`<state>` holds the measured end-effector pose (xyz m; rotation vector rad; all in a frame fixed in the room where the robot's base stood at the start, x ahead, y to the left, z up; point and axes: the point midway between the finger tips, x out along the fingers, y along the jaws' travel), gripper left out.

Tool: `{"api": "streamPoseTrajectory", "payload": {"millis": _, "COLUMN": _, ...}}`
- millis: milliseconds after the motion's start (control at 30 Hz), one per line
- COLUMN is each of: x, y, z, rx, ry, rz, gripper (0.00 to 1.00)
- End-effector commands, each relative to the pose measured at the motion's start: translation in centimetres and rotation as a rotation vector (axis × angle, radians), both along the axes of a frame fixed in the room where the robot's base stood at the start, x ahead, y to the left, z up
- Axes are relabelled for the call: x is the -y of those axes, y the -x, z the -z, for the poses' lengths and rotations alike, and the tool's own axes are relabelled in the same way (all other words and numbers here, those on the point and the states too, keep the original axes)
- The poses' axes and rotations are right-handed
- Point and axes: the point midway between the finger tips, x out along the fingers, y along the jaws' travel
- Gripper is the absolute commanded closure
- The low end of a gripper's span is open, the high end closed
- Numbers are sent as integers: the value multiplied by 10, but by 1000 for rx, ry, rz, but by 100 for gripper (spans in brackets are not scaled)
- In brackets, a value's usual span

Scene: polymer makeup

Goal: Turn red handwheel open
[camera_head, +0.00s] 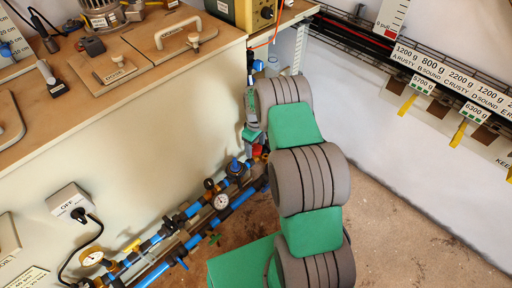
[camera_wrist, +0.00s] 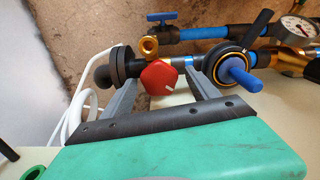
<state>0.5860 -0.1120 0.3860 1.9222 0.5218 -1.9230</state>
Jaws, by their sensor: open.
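The red handwheel (camera_wrist: 159,77) sits on the pipework in the middle of the wrist view, with a small white mark on its face. In the head view the red handwheel (camera_head: 257,151) shows as a small red patch beside my arm, partly hidden. My gripper (camera_wrist: 163,74) is open, with one grey finger on each side of the handwheel. I cannot tell whether either finger touches it.
A blue-handled valve (camera_wrist: 240,76) is close to the right finger. A brass fitting (camera_wrist: 149,46) stands just above the handwheel. A pressure gauge (camera_head: 221,201) and blue pipes (camera_head: 243,199) run along the cabinet. White hoses (camera_wrist: 75,112) hang at left.

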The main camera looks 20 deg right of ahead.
Motion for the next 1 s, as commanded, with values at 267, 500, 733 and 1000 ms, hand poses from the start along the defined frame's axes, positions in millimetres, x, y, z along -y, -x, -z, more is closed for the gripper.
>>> {"api": "streamPoseTrajectory", "payload": {"millis": 267, "x": 1, "y": 0, "z": 0, "rx": 0, "ry": 0, "rz": 2, "gripper": 36}}
{"api": "streamPoseTrajectory", "payload": {"millis": 500, "x": 2, "y": 0, "z": 0, "rx": 0, "ry": 0, "rz": 2, "gripper": 56}}
{"api": "streamPoseTrajectory", "payload": {"millis": 733, "x": 2, "y": 0, "z": 0, "rx": 0, "ry": 0, "rz": 2, "gripper": 75}}
{"api": "streamPoseTrajectory", "payload": {"millis": 1000, "x": 2, "y": 0, "z": 0, "rx": 0, "ry": 0, "rz": -1, "gripper": 92}}
